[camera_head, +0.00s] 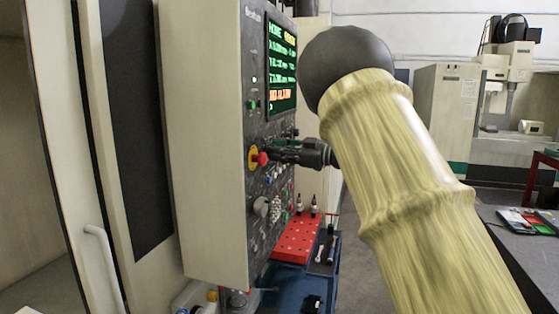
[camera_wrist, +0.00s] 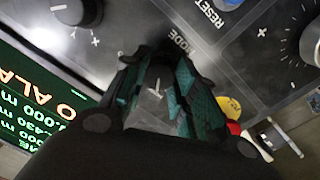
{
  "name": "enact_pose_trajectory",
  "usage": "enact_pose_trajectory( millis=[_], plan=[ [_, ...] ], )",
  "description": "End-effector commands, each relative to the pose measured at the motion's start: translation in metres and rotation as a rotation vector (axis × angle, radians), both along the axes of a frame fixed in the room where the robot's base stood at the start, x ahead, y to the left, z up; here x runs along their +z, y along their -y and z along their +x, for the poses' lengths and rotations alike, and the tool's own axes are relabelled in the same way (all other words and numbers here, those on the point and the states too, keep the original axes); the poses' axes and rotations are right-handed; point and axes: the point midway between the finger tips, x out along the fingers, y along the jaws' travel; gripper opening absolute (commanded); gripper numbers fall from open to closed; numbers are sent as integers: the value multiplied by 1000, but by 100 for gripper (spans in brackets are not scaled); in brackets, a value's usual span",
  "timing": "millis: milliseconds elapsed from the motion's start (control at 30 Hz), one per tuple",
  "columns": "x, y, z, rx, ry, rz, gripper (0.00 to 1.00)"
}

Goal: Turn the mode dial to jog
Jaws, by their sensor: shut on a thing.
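The control panel (camera_head: 262,120) of the machine faces right in the head view, and my gripper (camera_head: 274,154) reaches it from the right. In the wrist view my gripper (camera_wrist: 160,70) has its two dark green pads at the panel, beside the printed word MODE. The mode dial (camera_wrist: 157,90) shows between the pads as a dark piece with a small white mark. My gripper is shut on it. The fingers hide most of the dial and its position labels, so I cannot tell which mode it points to. The dial is hidden in the head view.
A red emergency button (camera_head: 263,159) on a yellow ring is close to my fingers. The screen (camera_head: 281,65) is above. A grey knob (camera_head: 261,207) is lower on the panel. A red tool tray (camera_head: 291,246) stands below. Another knob (camera_wrist: 75,10) and a RESET button (camera_wrist: 229,3) are nearby.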

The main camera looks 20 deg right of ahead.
Motion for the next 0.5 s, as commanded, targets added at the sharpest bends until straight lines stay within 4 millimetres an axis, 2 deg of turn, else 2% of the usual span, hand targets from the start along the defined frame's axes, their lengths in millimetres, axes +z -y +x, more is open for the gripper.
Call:
enact_pose_trajectory(
  millis=[33, 500],
  plan=[
    [-7, 0, 0, -1, 30, -18, 5],
    [-5, 1, 0, -1, 287, -192, 5]
  ],
)
